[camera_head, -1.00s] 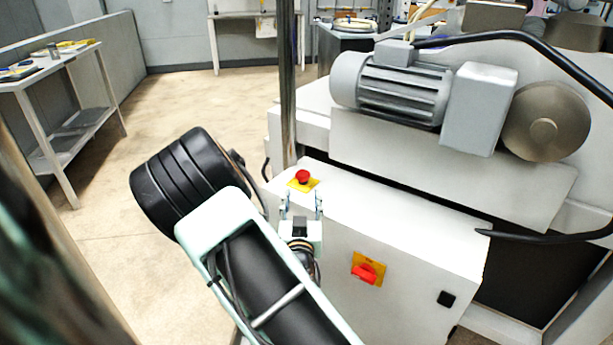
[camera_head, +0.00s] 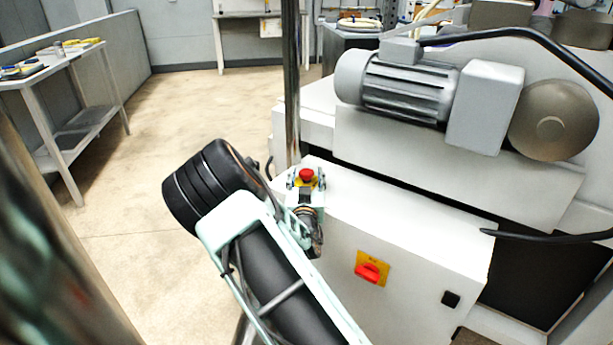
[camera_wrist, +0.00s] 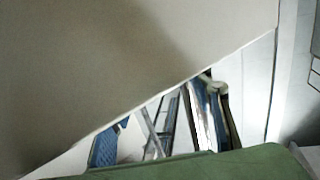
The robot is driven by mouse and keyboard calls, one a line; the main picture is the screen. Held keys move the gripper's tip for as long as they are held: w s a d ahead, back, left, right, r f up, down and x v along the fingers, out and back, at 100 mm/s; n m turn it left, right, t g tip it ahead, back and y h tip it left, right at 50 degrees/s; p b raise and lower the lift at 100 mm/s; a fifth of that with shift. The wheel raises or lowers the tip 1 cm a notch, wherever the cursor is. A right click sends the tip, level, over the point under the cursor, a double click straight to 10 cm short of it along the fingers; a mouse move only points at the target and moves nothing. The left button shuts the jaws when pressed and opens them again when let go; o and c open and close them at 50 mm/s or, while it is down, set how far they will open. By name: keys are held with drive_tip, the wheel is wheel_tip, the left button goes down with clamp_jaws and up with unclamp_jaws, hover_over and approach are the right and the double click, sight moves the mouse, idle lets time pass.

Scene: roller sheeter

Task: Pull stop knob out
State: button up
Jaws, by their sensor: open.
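The red stop knob (camera_head: 306,175) sits on a yellow plate on top of the white control cabinet, near its back left corner, in the head view. My gripper (camera_head: 306,182) is open, with one finger on the left of the knob and one on the right. Whether the fingers touch the knob cannot be told. The yellow plate is partly hidden by my gripper. The knob cannot be made out in the wrist view.
A red rotary switch (camera_head: 370,270) on a yellow plate is on the cabinet (camera_head: 420,240) front. A metal post (camera_head: 291,90) stands just behind my gripper. A grey motor (camera_head: 405,88) and black cable are at right. Open floor (camera_head: 200,100) lies left.

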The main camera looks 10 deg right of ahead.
drive_tip(key=shift+c, duration=0.4)
clamp_jaws()
drive_tip(key=shift+r, duration=0.6)
drive_tip(key=shift+c, duration=0.4)
unclamp_jaws()
drive_tip(key=shift+r, duration=0.15)
drive_tip(key=shift+o, duration=0.8)
